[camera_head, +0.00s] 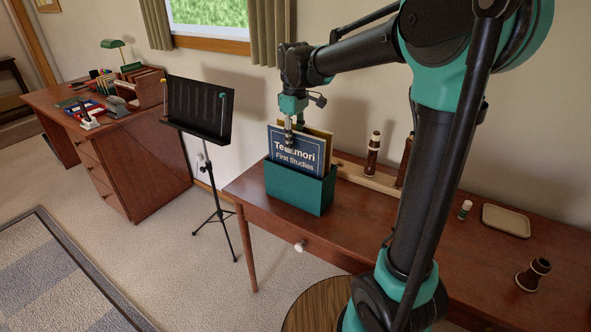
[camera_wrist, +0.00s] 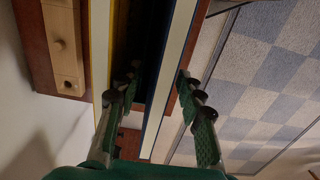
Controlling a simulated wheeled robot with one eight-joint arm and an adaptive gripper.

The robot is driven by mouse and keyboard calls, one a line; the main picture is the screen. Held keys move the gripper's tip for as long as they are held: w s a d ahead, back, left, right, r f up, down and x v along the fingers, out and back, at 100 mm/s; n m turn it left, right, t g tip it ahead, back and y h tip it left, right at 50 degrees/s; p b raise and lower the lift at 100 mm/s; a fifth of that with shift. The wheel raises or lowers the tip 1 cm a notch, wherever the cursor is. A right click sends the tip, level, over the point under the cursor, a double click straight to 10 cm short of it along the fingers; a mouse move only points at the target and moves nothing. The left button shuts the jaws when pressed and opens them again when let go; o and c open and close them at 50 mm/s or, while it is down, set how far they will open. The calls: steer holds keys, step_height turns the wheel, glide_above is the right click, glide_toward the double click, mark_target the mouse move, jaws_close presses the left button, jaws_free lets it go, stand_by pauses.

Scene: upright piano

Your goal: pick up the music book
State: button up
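The music book (camera_head: 296,152) has a blue cover reading "First Studies", its longer top line partly hidden by a finger. It stands upright in a green box (camera_head: 299,191) on the table. My gripper (camera_head: 290,143) points down at its top edge, one finger in front of the cover. In the wrist view, my gripper (camera_wrist: 160,88) is open, with its fingers on either side of the book's pale edge (camera_wrist: 168,75). The left finger is in the dark gap behind it. Whether either finger touches the book I cannot tell.
A yellow-edged book (camera_wrist: 100,50) stands behind in the same box; it shows tan in the head view (camera_head: 321,134). A wooden stand (camera_head: 368,179) with dark woodwind parts lies close behind. A black music stand (camera_head: 199,106) is to the left.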

mark_target(295, 155)
steer(key=shift+f, duration=2.65)
steer(key=shift+c, duration=0.5)
jaws_close()
